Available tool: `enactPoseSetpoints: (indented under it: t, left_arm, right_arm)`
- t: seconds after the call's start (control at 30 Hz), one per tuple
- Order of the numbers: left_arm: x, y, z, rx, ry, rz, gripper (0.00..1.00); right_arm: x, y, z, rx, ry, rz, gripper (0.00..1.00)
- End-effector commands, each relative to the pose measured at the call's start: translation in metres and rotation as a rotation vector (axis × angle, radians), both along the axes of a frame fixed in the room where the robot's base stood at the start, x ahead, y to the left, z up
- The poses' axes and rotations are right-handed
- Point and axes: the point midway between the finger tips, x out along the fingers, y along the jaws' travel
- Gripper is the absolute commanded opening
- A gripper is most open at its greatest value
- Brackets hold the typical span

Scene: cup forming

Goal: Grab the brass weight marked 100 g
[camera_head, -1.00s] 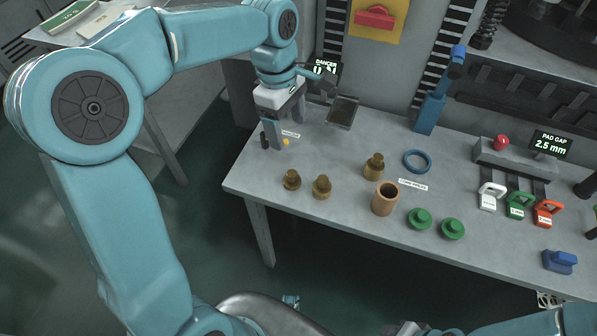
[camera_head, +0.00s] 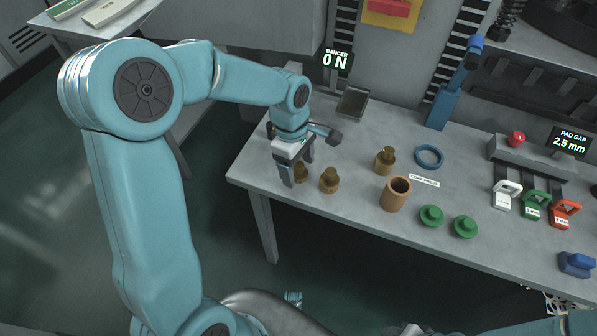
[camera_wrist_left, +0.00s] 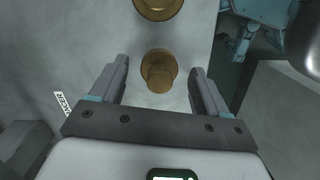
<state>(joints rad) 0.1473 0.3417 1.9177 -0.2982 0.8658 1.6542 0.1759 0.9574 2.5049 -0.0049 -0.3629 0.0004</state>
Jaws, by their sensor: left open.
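Several brass weights stand on the grey bench; their marks are too small to read. The leftmost brass weight (camera_head: 301,173) is partly hidden behind my left gripper (camera_head: 298,171). A second brass weight (camera_head: 329,181) stands just right of it, and a third (camera_head: 385,161) farther back. In the left wrist view, my left gripper (camera_wrist_left: 158,76) is open, with a brass weight (camera_wrist_left: 158,71) between its fingers and gaps on both sides. Another brass weight (camera_wrist_left: 158,8) is cut by the top edge.
A copper-coloured cup (camera_head: 395,195) and green knobbed pieces (camera_head: 431,216) stand right of the weights. A blue ring (camera_head: 429,157) lies behind the cup. A dark tray (camera_head: 352,104) is at the back. The bench's front left edge is close to the gripper.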

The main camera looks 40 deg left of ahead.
Motion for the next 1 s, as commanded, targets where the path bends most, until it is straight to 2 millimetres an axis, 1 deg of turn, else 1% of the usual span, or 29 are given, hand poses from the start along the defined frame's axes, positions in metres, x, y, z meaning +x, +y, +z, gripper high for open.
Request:
enactPoseSetpoints:
  t: [0.03,0.1,0.3,0.33,0.37,0.4,0.47,0.5,0.83,0.93,1.0]
  left_arm:
    - [0.000,-0.001,-0.006,0.000,0.002,0.000,0.76]
    - [0.001,-0.001,-0.009,0.000,0.000,0.000,0.76]
    - [0.001,-0.001,-0.009,0.001,-0.001,0.000,0.76]
    - [0.001,-0.001,-0.009,0.000,-0.001,0.000,0.69]
    - [0.001,-0.001,-0.009,0.000,-0.001,0.000,0.59]
    - [0.001,-0.001,-0.009,0.000,-0.001,0.000,0.46]
    - [0.001,-0.001,-0.009,0.000,-0.001,0.000,0.27]
    - [0.001,-0.001,-0.009,0.000,-0.001,0.000,0.14]
    - [0.001,-0.001,-0.006,0.000,-0.002,0.000,0.13]
    - [0.001,-0.001,0.002,0.001,-0.002,0.000,0.13]
    - [0.002,-0.001,0.011,0.001,-0.004,0.001,0.13]
  right_arm:
    - [0.000,0.000,-0.002,0.000,0.000,0.000,0.43]
    - [0.000,0.000,-0.002,0.000,0.000,0.000,0.43]
    - [0.000,0.000,-0.002,0.000,0.000,0.000,0.43]
    - [0.000,0.000,-0.002,0.000,0.000,0.000,0.43]
    - [0.000,0.000,-0.002,0.000,0.000,0.000,0.43]
    - [0.000,0.000,-0.002,0.000,0.000,0.000,0.43]
    - [0.000,0.000,-0.002,0.000,0.000,0.000,0.43]
    - [0.000,0.000,-0.002,0.000,0.000,0.000,0.43]
    - [0.000,0.000,-0.001,0.000,0.000,0.000,0.43]
    - [0.000,0.000,0.001,0.000,0.000,0.000,0.43]
    - [0.000,0.000,0.003,0.000,0.000,0.000,0.43]
